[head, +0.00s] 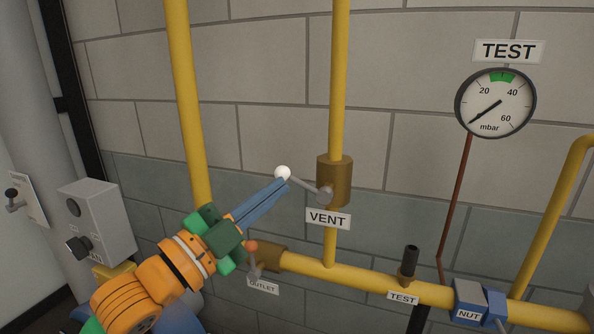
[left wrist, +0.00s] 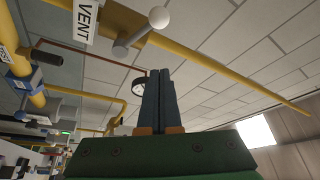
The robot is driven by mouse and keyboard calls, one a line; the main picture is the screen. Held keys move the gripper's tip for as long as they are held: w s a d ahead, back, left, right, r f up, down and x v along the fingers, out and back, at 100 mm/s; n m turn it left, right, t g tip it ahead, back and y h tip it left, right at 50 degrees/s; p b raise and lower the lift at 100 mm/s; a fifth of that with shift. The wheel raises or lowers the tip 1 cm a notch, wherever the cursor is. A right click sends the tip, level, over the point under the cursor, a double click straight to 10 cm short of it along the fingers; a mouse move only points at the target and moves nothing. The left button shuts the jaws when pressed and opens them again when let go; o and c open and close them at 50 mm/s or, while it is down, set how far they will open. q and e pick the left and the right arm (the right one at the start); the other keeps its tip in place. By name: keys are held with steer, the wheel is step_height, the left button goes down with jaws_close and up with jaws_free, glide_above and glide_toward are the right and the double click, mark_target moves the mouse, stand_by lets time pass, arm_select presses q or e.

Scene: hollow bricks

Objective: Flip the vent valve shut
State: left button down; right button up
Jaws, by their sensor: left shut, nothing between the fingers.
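The vent valve (head: 335,173) is a brown body on the upright yellow pipe, above a VENT label (head: 328,218). Its grey lever (head: 305,185) points left and slightly up, across the pipe, and ends in a white ball (head: 283,173). In the left wrist view the ball (left wrist: 159,17) and the VENT label (left wrist: 86,20) show near the top. My left gripper (head: 284,183) is shut and empty, its blue fingertips just below the ball in the head view. In the left wrist view the fingertips (left wrist: 159,72) appear apart from the ball. My right gripper is out of view.
The outlet valve (head: 268,257), with an orange-tipped lever, sits close to my left gripper. A pressure gauge (head: 496,103) hangs at upper right. A TEST fitting (head: 408,265) and blue NUT block (head: 469,297) are on the lower pipe. A grey box (head: 97,222) is at left.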

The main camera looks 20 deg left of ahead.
mark_target(287, 174)
arm_select(q)
steer(key=w+p, duration=0.4)
steer(key=w, duration=0.3)
steer(key=shift+r+p, duration=0.1)
steer(key=shift+p, duration=0.2)
steer(key=shift+s+a, duration=0.1)
steer(key=shift+a, duration=0.2)
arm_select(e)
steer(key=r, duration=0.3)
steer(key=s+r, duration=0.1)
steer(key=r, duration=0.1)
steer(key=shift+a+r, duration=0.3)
